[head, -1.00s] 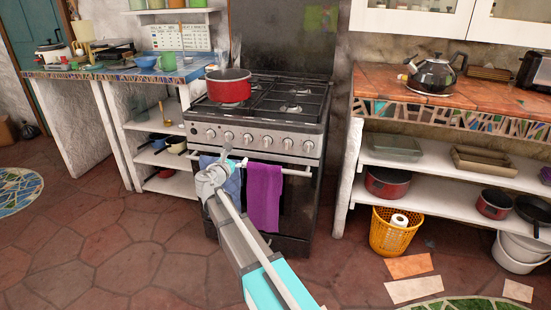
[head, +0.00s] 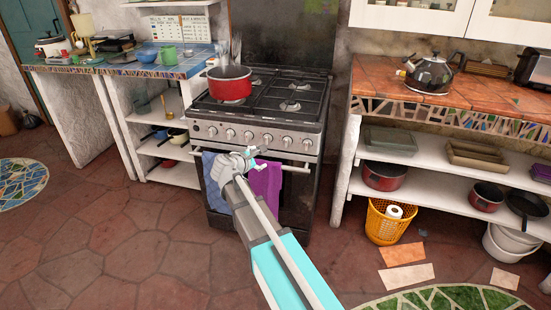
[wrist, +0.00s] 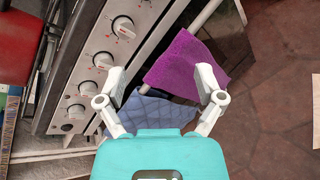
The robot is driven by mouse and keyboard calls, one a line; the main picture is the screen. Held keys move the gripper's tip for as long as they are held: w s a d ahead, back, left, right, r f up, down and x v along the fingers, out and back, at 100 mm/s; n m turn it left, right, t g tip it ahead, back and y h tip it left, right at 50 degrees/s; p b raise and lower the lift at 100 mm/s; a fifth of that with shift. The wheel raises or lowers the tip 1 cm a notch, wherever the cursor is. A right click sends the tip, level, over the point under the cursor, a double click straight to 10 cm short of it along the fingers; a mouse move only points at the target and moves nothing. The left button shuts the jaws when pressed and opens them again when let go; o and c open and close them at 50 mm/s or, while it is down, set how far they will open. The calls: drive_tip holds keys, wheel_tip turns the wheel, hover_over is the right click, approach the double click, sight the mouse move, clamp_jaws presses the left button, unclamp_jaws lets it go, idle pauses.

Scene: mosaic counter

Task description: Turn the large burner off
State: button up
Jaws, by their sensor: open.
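The stove (head: 262,115) has a front panel with a row of several silver knobs (head: 248,136). Several of these knobs (wrist: 103,60) also line the left of the wrist view. A red pot (head: 229,84) stands on the front left burner, with faint steam above it. I cannot tell which burner is the large one or which knob is its own. My gripper (head: 262,156) is open and empty in front of the stove, just below the knob panel. In the wrist view its fingers (wrist: 162,84) are spread beside the panel, touching no knob that I can see.
A purple towel (head: 265,186) and a blue towel (head: 214,178) hang on the oven handle (head: 298,168) close to my gripper. A tiled counter (head: 395,85) with a kettle (head: 430,73) stands to the right. The floor (head: 130,230) at the left is clear.

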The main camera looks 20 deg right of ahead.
drive_tip(key=s+d+r+m+g+y+p, duration=0.3)
drive_tip(key=s+r+m+g+p, duration=0.1)
drive_tip(key=s+m+p, duration=0.4)
drive_tip(key=s+p, duration=0.2)
drive_tip(key=shift+s+d+m+g+p, duration=0.2)
drive_tip(key=shift+s+m+g+p, duration=0.1)
drive_tip(key=shift+s+g+p, duration=0.1)
idle(0.7)
drive_tip(key=s+a+f+m+g+y, duration=0.2)
drive_tip(key=s+m+y, duration=0.25)
drive_tip(key=s, duration=0.35)
drive_tip(key=s+a+f+m+g+y, duration=0.2)
drive_tip(key=s+f+m+g+y, duration=0.1)
drive_tip(key=s+m, duration=0.4)
wheel_tip(320, 180, up, 15)
drive_tip(key=n+p, duration=0.1)
drive_tip(key=p, duration=1.3)
drive_tip(key=shift+s+n, duration=0.35)
drive_tip(key=shift+s, duration=0.05)
